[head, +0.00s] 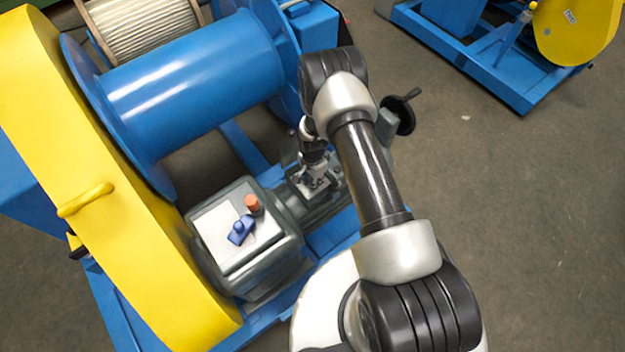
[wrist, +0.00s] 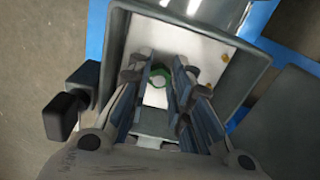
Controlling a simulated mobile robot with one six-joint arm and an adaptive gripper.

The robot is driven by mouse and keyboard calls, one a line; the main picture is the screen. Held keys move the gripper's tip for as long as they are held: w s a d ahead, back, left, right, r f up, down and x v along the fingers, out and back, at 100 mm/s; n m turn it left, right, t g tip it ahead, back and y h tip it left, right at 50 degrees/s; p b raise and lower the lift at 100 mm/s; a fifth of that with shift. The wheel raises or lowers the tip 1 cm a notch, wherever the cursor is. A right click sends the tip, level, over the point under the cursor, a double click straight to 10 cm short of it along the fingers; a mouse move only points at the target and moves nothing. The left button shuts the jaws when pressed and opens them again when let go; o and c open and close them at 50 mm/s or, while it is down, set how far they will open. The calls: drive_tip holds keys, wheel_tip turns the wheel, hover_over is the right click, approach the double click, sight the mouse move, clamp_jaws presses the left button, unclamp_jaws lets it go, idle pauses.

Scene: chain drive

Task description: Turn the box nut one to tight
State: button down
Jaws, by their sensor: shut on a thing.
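My gripper (wrist: 157,88) reaches down into an open grey box with a pale inner floor (wrist: 206,50) in the wrist view. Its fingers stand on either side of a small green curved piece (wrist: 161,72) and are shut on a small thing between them. I take that thing to be the box nut, but the fingers mostly hide it, and its turn or tightness cannot be seen. In the head view my gripper (head: 314,182) points down at the drive unit, beside the grey gearbox, and the nut cannot be made out.
The grey gearbox (head: 262,272) has a blue part (head: 240,231) and an orange cap (head: 252,204) on its pale top. The yellow guard (head: 110,190) and blue drum (head: 190,85) stand to the left. A black handwheel (head: 402,114) is at the right. Floor is open beyond.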

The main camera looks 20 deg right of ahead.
drive_tip(key=shift+w+r, duration=0.15)
drive_tip(key=c, duration=1.8)
unclamp_jaws()
drive_tip(key=o, duration=0.4)
drive_tip(key=shift+c, duration=0.2)
wheel_tip(320, 180, up, 12)
